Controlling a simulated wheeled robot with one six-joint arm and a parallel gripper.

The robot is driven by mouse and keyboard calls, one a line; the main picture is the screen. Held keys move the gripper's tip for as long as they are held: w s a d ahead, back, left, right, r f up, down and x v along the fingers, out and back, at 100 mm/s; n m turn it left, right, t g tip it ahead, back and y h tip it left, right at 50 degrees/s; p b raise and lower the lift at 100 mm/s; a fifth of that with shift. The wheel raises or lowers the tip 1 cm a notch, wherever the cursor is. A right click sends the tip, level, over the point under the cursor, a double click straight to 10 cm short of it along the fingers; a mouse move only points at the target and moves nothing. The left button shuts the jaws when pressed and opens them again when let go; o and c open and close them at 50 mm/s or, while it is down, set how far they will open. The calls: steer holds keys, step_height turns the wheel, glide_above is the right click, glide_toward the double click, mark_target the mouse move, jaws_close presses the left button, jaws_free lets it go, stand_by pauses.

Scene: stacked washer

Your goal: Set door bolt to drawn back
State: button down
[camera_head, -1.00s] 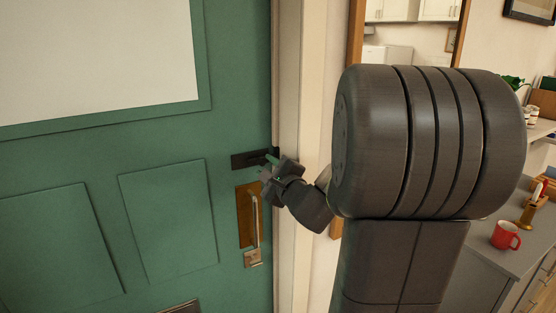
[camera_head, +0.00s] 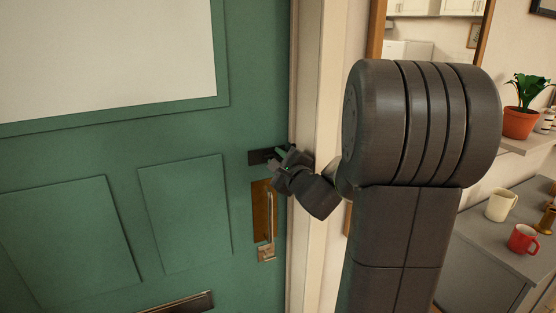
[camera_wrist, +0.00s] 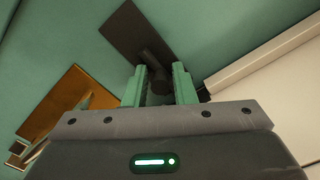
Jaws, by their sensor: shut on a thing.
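The door bolt is a dark plate (camera_head: 258,156) on the green door (camera_head: 185,215), near its right edge and above the brass handle plate. In the wrist view the bolt plate (camera_wrist: 124,28) is at top, with a dark knob (camera_wrist: 157,78) standing out from it. My gripper (camera_head: 282,154) is at the right end of the bolt. In the wrist view the green fingers of my gripper (camera_wrist: 159,84) are shut on the knob, one on each side. The bolt's right end is mostly hidden behind my gripper, so its exact position is unclear.
A brass plate with a pull handle (camera_head: 268,225) is just below my gripper. The pale door frame (camera_head: 312,120) is close on the right. A counter with a red mug (camera_head: 523,239) and a cream mug (camera_head: 501,205) is at far right, below a potted plant (camera_head: 522,110).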

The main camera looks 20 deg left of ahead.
mark_target(264, 158)
steer(key=s+a+b, duration=0.2)
steer(key=b, duration=0.1)
steer(key=shift+s+f, duration=0.15)
steer(key=c, duration=1.5)
jaws_free()
steer(key=shift+o, duration=0.2)
steer(key=shift+s+a, duration=0.1)
steer(key=shift+s, duration=0.05)
